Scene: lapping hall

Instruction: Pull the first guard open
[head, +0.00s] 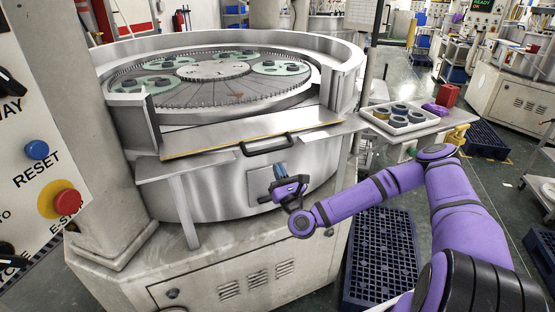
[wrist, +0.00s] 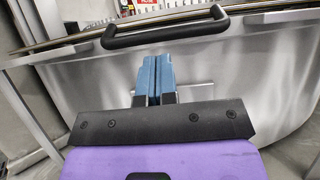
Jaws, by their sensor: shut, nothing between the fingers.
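The guard (head: 245,134) is a flat metal panel with a yellowish front edge, lying across the front of the round lapping machine. Its black bar handle (head: 267,145) sticks out at the front edge. The handle also shows in the wrist view (wrist: 165,33), above and beyond the fingers. My gripper (head: 281,173) is just below the handle, in front of the steel drum wall. In the wrist view its two blue fingers (wrist: 155,76) are pressed together with nothing between them. The fingers appear apart from the handle.
The lapping plate (head: 225,85) carries green carriers behind the guard. A side table holds a white tray (head: 400,118) of rings, with a red container (head: 448,95) nearby. A blue pallet (head: 380,255) lies on the floor. An E-stop button (head: 66,203) is at the left.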

